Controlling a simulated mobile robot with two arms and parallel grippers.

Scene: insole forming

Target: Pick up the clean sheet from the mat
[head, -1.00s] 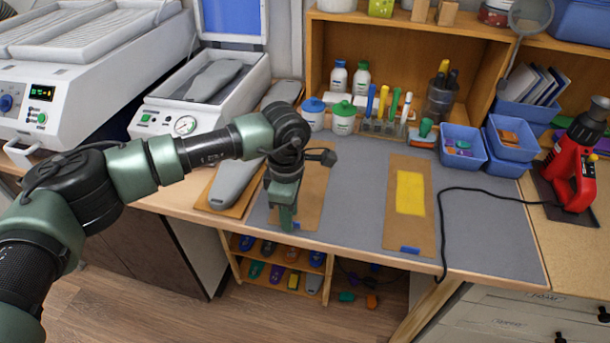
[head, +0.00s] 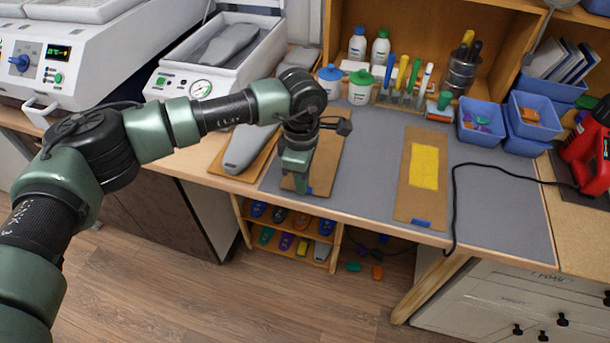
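A plain brown sheet (head: 328,160) lies on the grey mat (head: 482,200) at its left part. My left gripper (head: 299,186) points down over this sheet's left side and hides part of it. I cannot tell whether its fingers touch the sheet, or whether they are open or shut. A second brown sheet (head: 408,200), with a yellow patch (head: 425,167) and a blue tab at its near end, lies further right on the mat. My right gripper is not in view.
A grey insole form (head: 248,150) lies on a board left of the mat. White and green-lidded jars (head: 358,91), a rack of tools and blue bins (head: 480,123) line the back. A black cable (head: 454,205) crosses the mat's right. The mat between the two sheets is clear.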

